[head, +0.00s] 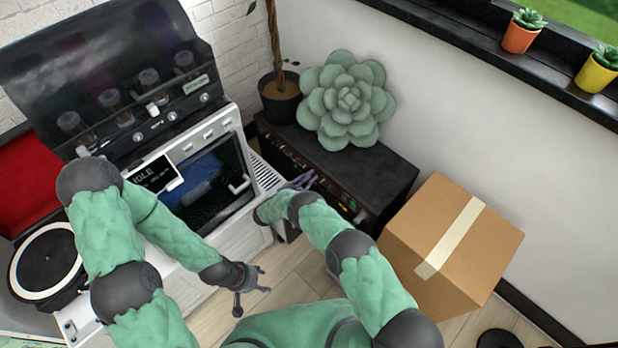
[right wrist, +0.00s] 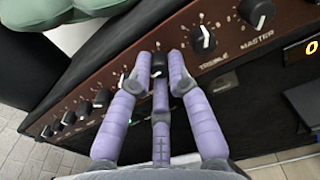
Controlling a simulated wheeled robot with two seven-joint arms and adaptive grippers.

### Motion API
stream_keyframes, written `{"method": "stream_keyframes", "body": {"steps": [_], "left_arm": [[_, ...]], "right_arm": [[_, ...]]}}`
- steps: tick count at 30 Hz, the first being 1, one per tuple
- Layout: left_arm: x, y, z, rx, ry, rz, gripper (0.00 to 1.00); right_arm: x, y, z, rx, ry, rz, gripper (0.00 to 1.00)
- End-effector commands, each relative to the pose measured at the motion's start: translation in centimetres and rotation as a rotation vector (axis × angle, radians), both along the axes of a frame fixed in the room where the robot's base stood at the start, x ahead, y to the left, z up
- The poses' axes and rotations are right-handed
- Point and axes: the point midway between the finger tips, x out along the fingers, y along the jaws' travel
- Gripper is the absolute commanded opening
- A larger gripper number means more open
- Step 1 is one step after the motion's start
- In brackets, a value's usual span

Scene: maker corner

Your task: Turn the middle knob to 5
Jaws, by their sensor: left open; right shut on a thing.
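The amplifier (head: 398,180) is a black cabinet; its brown front panel (right wrist: 229,52) shows in the right wrist view with a slanting row of black knobs. My right gripper (right wrist: 160,76) has its lilac fingers closed around one knob (right wrist: 158,62), just left of the knob labelled TREBLE (right wrist: 203,40). The fingers hide this knob's label and most of its scale, so I cannot read its setting. In the head view my right gripper (head: 300,182) is at the cabinet's front. My left gripper (head: 250,284) is open and empty above the floor.
The MASTER knob (right wrist: 256,12) is further right, near an orange-lit display (right wrist: 311,47) reading 0. More knobs (right wrist: 102,97) run to the left. A cardboard box (head: 452,247) stands right of the cabinet. A white machine (head: 232,225) stands to its left.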

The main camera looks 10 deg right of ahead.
Motion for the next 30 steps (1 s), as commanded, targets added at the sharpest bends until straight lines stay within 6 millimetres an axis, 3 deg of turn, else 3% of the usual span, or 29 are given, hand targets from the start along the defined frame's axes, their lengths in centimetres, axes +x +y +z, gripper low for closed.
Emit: {"method": "stream_keyframes", "body": {"steps": [30], "left_arm": [[0.00,0.00,0.02,0.000,0.000,0.000,0.52]], "right_arm": [[-0.02,-0.09,0.28,0.294,-0.455,-0.003,0.00]]}}
